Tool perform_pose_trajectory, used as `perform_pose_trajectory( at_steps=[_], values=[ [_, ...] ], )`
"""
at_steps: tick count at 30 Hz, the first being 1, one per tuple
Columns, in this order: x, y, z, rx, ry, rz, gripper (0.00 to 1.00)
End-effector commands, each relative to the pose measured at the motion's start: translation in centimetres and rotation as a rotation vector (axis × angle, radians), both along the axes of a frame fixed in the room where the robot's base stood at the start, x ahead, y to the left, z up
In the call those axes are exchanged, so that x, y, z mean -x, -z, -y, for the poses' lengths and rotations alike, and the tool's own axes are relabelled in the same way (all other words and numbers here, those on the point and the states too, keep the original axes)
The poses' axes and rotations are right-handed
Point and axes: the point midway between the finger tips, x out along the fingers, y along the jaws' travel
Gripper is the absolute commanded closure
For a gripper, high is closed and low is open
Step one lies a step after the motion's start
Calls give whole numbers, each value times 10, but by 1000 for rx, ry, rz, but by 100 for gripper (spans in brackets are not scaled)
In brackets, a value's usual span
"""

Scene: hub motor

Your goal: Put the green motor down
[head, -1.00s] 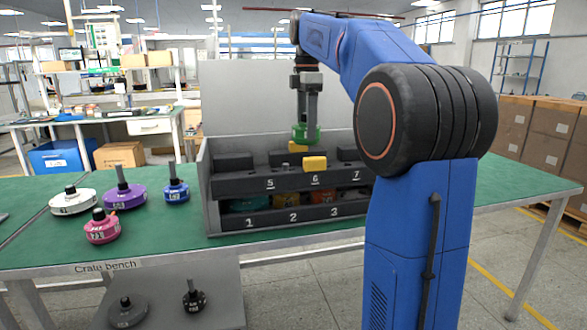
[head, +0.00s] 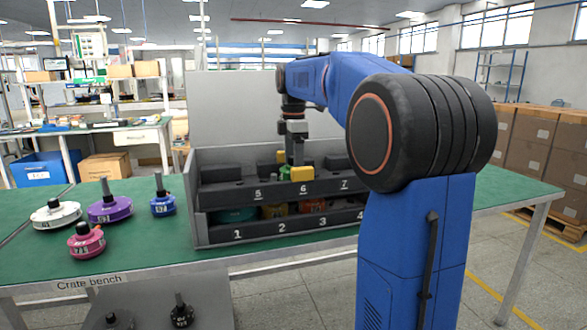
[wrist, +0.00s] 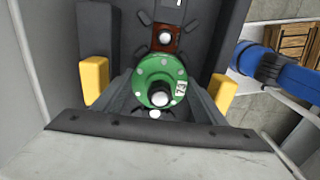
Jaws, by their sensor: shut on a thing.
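The green motor (wrist: 152,78) hangs from my gripper (head: 298,161) in the upper row of the crate rack (head: 270,190), at the bay marked 6. In the head view only a sliver of green shows behind the rack front and a yellow block (head: 302,174). My gripper is shut on the motor, pointing down. Whether the motor touches the bay floor is hidden.
The lower row holds more motors, one orange (head: 275,210). White (head: 55,214), purple (head: 110,209), blue (head: 163,204) and pink (head: 86,241) motors stand on the green bench, left of the rack.

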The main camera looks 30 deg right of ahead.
Motion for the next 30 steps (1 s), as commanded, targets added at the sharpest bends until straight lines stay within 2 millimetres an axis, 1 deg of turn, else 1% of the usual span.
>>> perform_pose_trajectory(
  at_steps=[8, 9, 10, 18, 22, 26, 30],
  values=[
    [0, 1, 0, 1, 0, 2, 82],
    [0, 2, 0, 0, 0, 0, 30],
    [0, 2, 0, 0, 0, 1, 27],
    [0, 1, 0, 0, 0, 1, 27],
    [-1, -4, 0, 1, 0, 2, 27],
    [-1, -20, 0, 1, 0, 3, 27],
    [-1, -47, 0, 1, 0, 3, 27]
  ],
)
